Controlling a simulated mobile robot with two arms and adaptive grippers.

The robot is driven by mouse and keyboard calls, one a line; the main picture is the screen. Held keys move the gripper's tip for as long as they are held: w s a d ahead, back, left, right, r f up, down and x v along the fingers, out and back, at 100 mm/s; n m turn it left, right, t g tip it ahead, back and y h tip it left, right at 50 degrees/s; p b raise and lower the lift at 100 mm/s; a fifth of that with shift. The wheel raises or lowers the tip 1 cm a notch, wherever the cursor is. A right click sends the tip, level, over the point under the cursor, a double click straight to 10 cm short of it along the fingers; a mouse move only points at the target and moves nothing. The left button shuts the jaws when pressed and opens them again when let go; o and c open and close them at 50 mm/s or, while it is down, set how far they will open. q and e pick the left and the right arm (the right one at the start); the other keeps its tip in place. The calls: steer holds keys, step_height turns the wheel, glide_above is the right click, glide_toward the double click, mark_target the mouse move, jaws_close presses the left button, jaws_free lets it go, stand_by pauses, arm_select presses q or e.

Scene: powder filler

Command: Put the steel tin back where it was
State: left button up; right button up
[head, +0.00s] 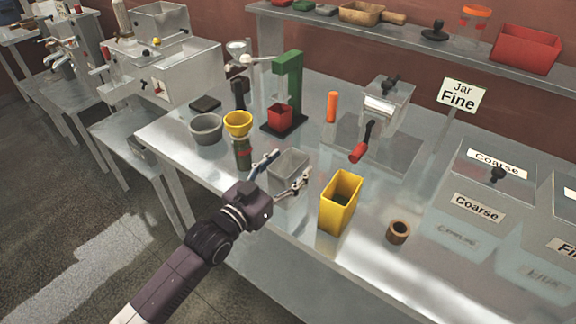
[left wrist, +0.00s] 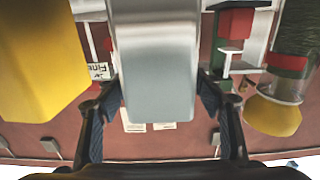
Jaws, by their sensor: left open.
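The steel tin (head: 290,166) is a small grey open-topped box on the metal table, left of the yellow bin. My left gripper (head: 291,162) is open, with one finger on each side of the tin. In the left wrist view the tin (left wrist: 158,70) fills the space between the two open fingers (left wrist: 157,100). A gap shows on the right finger's side there; whether the other finger touches the tin, I cannot tell. My right gripper is in neither view.
The yellow bin (head: 329,214) stands close right of the tin, a small brown cup (head: 399,233) beyond it. A jar with a yellow funnel (head: 238,123), a grey bowl (head: 206,130) and a green stand (head: 289,75) with a red cup (head: 280,119) stand to the left and behind.

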arm_select(q)
steer(key=shift+s+r, duration=0.1)
steer(key=shift+r, duration=0.05)
steer(key=b+v, duration=0.1)
steer(key=v, duration=1.1)
steer(key=shift+b, duration=0.4)
